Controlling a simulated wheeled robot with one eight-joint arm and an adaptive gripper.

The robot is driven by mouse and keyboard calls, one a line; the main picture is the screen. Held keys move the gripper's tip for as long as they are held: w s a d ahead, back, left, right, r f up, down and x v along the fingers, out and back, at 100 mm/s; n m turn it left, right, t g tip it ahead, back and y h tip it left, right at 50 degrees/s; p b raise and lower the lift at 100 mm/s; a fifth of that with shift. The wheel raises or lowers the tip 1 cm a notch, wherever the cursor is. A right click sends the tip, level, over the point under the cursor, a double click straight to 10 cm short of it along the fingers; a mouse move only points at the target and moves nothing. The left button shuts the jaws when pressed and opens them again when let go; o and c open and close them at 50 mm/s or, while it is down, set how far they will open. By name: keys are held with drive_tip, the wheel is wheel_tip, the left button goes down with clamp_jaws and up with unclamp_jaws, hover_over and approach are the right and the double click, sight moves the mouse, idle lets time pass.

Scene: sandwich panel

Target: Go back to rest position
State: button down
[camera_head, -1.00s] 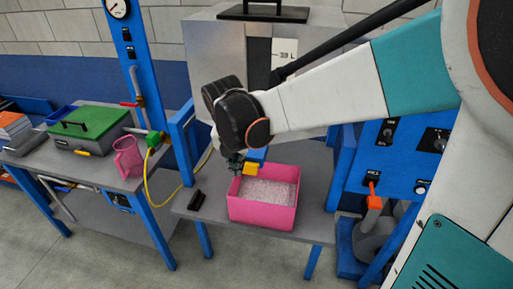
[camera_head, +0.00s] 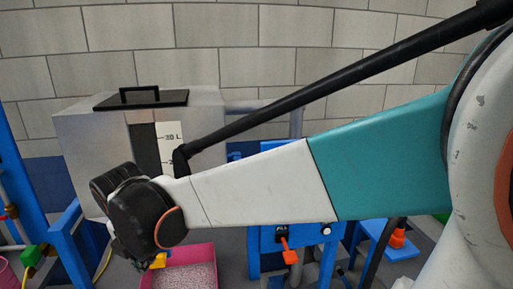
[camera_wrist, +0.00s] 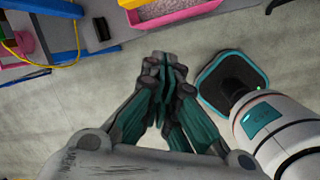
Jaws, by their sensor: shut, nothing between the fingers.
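My gripper (camera_wrist: 166,75) shows in the wrist view with its fingers drawn together and nothing between them. It points over bare floor, apart from the pink bin. In the head view my arm reaches across the picture to the left, and its black wrist hides the fingers. The pink bin (camera_head: 188,277), filled with pale granules, sits below and to the right of the wrist. The bin also shows at the top of the wrist view (camera_wrist: 181,18).
A grey metal tank (camera_head: 88,140) with a black lid stands behind the wrist. A blue panel (camera_head: 298,238) with an orange-handled switch is right of the bin. A blue frame (camera_wrist: 62,40) and a small black object (camera_wrist: 102,28) show in the wrist view. The floor below is clear.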

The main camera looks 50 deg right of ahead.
drive_tip(key=s+f+m+t+b, duration=0.1)
drive_tip(key=s+m+t+b, duration=0.1)
drive_tip(key=s+m, duration=0.4)
drive_tip(key=s+d+f+m+t+y+b, duration=0.1)
drive_tip(key=s+m, duration=0.5)
drive_tip(key=m, duration=1)
drive_tip(key=shift+s+f+m+t+b, duration=0.25)
drive_tip(key=shift+f+m+t+b, duration=0.15)
drive_tip(key=shift+t+b, duration=0.1)
drive_tip(key=shift+d, duration=0.1)
